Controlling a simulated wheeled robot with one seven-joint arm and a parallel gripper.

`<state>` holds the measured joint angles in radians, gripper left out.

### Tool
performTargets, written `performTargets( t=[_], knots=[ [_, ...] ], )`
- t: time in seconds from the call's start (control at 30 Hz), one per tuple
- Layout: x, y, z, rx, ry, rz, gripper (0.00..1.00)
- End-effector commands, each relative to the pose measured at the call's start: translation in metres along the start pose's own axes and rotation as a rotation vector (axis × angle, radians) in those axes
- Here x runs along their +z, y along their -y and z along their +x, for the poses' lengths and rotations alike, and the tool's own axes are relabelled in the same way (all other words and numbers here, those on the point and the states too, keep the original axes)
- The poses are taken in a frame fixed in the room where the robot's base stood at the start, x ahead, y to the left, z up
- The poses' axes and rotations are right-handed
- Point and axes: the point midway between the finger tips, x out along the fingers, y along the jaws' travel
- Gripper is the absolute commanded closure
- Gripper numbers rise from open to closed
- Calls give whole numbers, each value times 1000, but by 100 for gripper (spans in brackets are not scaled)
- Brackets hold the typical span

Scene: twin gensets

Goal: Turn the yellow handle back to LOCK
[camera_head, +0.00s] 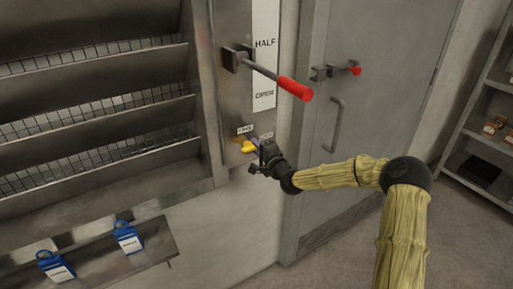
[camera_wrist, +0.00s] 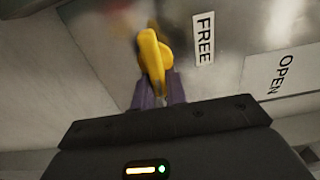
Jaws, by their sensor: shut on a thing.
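The yellow handle (camera_head: 249,148) is on the lower part of the grey metal panel (camera_head: 235,105), below the red-gripped lever. In the wrist view the yellow handle (camera_wrist: 152,52) stands out from the panel, its lower end between my purple fingers. My gripper (camera_head: 257,143) is shut on it; the gripper also shows in the wrist view (camera_wrist: 159,85). A FREE label (camera_wrist: 204,38) is right of the handle, and an OPEN label (camera_wrist: 283,75) is farther right. No LOCK label can be read.
A lever with a red grip (camera_head: 294,88) juts out above my gripper, beside a plate (camera_head: 265,60) marked HALF. A grey door (camera_head: 365,120) with a pull handle is to the right. Blue padlocks (camera_head: 127,238) sit on a ledge at lower left. Shelves stand far right.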

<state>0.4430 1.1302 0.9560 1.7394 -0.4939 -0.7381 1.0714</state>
Motion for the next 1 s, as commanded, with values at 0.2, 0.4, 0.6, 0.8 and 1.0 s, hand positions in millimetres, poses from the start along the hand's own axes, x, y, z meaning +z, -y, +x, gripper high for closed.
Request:
performTargets(
  t=[0.2,0.4,0.6,0.8,1.0],
  knots=[
    [-1,2,1,-4,-3,2,100],
    [0,2,0,-3,-2,1,65],
    [0,1,0,-1,0,0,65],
    [0,0,-7,-1,0,-1,65],
    [0,0,-34,0,-1,-1,65]
  ],
)
